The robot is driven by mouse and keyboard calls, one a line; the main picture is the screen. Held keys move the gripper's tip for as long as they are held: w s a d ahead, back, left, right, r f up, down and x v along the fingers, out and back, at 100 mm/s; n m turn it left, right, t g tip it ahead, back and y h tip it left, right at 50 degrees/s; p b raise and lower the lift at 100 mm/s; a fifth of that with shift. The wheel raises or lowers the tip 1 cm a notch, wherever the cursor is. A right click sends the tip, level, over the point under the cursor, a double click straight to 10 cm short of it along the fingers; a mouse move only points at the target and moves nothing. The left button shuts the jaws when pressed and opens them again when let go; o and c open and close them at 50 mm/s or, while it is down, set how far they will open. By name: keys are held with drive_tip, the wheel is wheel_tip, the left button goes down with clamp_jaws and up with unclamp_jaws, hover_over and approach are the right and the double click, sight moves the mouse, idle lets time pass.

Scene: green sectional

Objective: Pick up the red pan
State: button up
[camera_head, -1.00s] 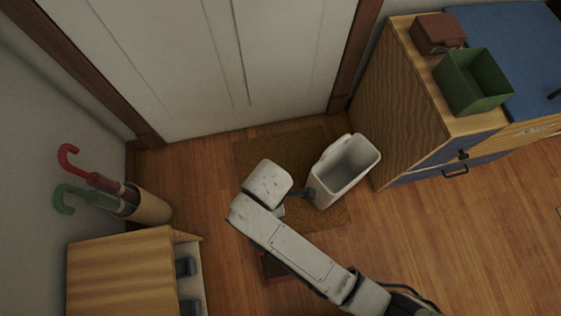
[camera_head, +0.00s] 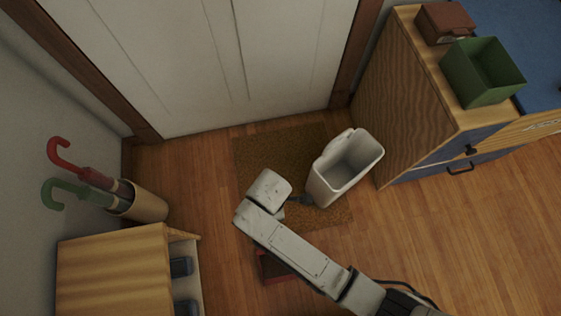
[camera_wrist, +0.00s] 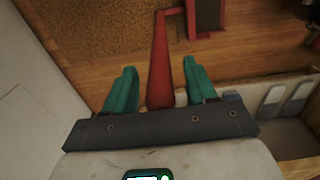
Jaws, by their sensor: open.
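The red pan shows in the wrist view as a long red handle (camera_wrist: 161,70) that bends at the top towards a red-rimmed dark part (camera_wrist: 207,16), cut off by the frame's edge. My gripper (camera_wrist: 158,66) is open, with one teal finger on each side of the handle in the picture. I cannot tell whether the fingers are level with it or still above it. I see no clear contact. In the head view a part of the red pan (camera_head: 266,267) shows low on the floor beside my arm, which covers the rest. My fingers are hidden there.
A white bin (camera_head: 322,187) stands on the brown mat (camera_head: 262,150), close to my wrist. A wooden shoe cabinet (camera_head: 110,270) is at lower left, with an umbrella holder (camera_head: 150,206) behind it. A wooden cabinet (camera_head: 405,100) is at right. Floor at lower right is clear.

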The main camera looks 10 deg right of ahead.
clamp_jaws()
idle(0.4)
